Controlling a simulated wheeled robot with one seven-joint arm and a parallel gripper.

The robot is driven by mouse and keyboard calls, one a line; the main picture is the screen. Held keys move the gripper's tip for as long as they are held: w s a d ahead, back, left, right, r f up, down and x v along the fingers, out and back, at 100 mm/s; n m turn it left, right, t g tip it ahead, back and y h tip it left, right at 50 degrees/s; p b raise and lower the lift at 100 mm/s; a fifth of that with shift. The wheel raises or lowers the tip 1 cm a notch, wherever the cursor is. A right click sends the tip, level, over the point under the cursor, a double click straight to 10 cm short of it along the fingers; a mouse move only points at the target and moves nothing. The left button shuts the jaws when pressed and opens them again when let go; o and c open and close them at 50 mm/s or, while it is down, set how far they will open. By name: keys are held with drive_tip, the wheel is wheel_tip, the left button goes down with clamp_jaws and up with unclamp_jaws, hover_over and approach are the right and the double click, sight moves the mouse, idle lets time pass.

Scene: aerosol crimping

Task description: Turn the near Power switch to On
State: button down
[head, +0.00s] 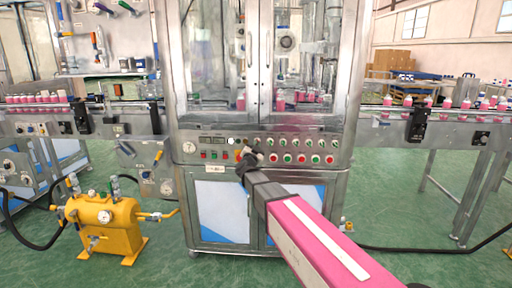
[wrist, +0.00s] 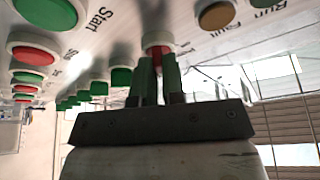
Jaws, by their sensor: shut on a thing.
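The switch that I take as the near Power switch (wrist: 157,41) has a red handle in a white ring on the sloping metal control panel (head: 331,158). In the wrist view my gripper (wrist: 157,62) has its two fingers on either side of the red handle, shut on it. In the head view my gripper (head: 246,153) reaches the panel left of its middle and hides the switch. I cannot read the Power label or tell which way the handle points.
A green Start button (wrist: 46,12) and a red button (wrist: 34,57) are close by on the panel. An amber lamp (wrist: 216,14) sits on the other side. Glass machine doors (head: 225,60) stand above. A yellow tank (head: 97,218) stands on the floor at left.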

drive_tip(key=c, duration=1.2)
unclamp_jaws()
drive_tip(key=v, duration=1)
drive_tip(key=shift+s+a+f, duration=0.1)
drive_tip(key=shift+s, duration=0.25)
